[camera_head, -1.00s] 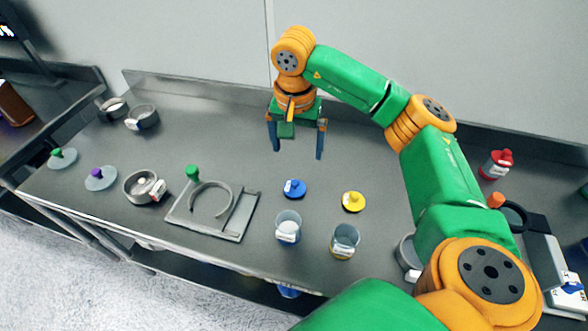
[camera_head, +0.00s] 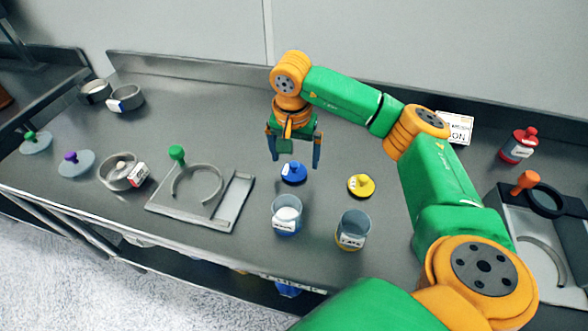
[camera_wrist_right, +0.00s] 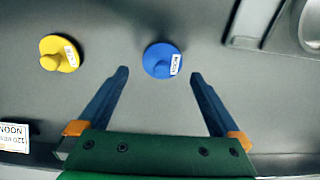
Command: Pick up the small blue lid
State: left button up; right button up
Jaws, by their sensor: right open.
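The small blue lid (camera_head: 293,174) lies on the grey table, behind the cup with the blue base (camera_head: 286,215). It has a raised knob and a white label. In the right wrist view the blue lid (camera_wrist_right: 162,60) is ahead of the fingertips, roughly centred between them. My right gripper (camera_head: 294,164) is open and empty, pointing down just behind the lid in the head view. In the right wrist view its two fingers (camera_wrist_right: 159,74) are spread wide, with the lid not touched. My left gripper is not in view.
A yellow lid (camera_head: 361,186) lies right of the blue one, with a yellow-based cup (camera_head: 353,230) in front. A grey holder with a green knob (camera_head: 176,154) stands left. Round sieves, lids and a red-topped bottle (camera_head: 520,145) lie farther off. The table behind the gripper is clear.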

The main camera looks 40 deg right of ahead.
aim_at(294, 163)
jog(key=f, duration=0.2)
jog(key=f+p, duration=0.1)
jog(key=f, duration=0.1)
jog(key=shift+w+d, duration=0.1)
jog(key=shift+w, duration=0.25)
jog(key=c, duration=1.3)
jog(key=shift+o, duration=0.2)
